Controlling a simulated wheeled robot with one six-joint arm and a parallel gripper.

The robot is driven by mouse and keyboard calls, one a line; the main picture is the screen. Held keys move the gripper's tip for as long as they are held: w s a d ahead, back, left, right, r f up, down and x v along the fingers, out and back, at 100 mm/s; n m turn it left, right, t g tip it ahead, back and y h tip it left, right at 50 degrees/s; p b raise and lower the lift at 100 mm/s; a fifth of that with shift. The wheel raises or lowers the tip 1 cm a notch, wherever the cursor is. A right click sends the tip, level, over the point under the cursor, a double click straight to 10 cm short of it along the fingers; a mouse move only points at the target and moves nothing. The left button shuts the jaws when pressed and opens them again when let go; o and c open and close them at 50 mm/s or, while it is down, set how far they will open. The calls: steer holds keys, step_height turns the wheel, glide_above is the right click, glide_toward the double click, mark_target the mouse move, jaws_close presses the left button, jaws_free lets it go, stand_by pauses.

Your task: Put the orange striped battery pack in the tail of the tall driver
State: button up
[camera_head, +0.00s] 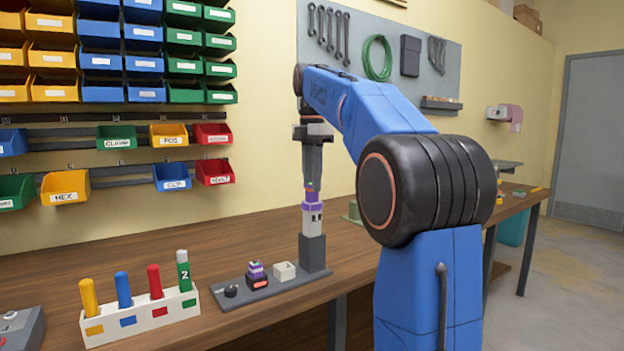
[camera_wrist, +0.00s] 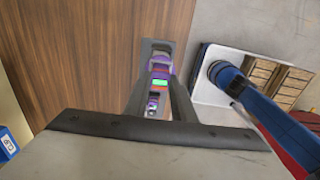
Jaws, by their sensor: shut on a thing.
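My gripper (camera_head: 311,178) points straight down and is shut on a small pack with orange and purple on it (camera_head: 309,188), probably the orange striped battery pack. It is at the top end of the tall driver (camera_head: 313,217), a white and purple tool standing upright in a tall dark grey block (camera_head: 313,254). Pack and driver are in line; I cannot tell whether the pack is seated or only touching. In the wrist view my gripper (camera_wrist: 158,98) has purple parts and a green patch between its fingers; the fingers hide much of the pack.
The dark base plate (camera_head: 247,299) also bears a black ring (camera_head: 231,290), a purple and black pack on a red-marked dock (camera_head: 257,276) and a white box (camera_head: 284,271). A white rack (camera_head: 140,319) with coloured sticks stands left. Bins hang on the wall behind.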

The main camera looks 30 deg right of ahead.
steer(key=shift+f, duration=0.3)
steer(key=shift+f, duration=0.3)
steer(key=o, duration=1)
steer(key=shift+o, duration=0.2)
steer(key=shift+r, duration=3.7)
steer(key=s+a+f+m+t, duration=0.3)
steer(key=s+a+f+m, duration=0.75)
steer(key=s+f, duration=0.5)
steer(key=s+a+f+m, duration=0.1)
steer(key=s+f+m, duration=0.1)
steer(key=s+f, duration=0.3)
steer(key=s+a+f+m+t, duration=0.1)
steer(key=s+a+f+m, duration=0.1)
steer(key=f, duration=0.9)
steer(key=s+a+f+m, duration=0.2)
steer(key=s+f+m, duration=0.2)
steer(key=s+f, duration=0.3)
steer(key=shift+s+a+f+t, duration=0.15)
steer(key=shift+s+f+t, duration=0.2)
steer(key=shift+f+t, duration=0.1)
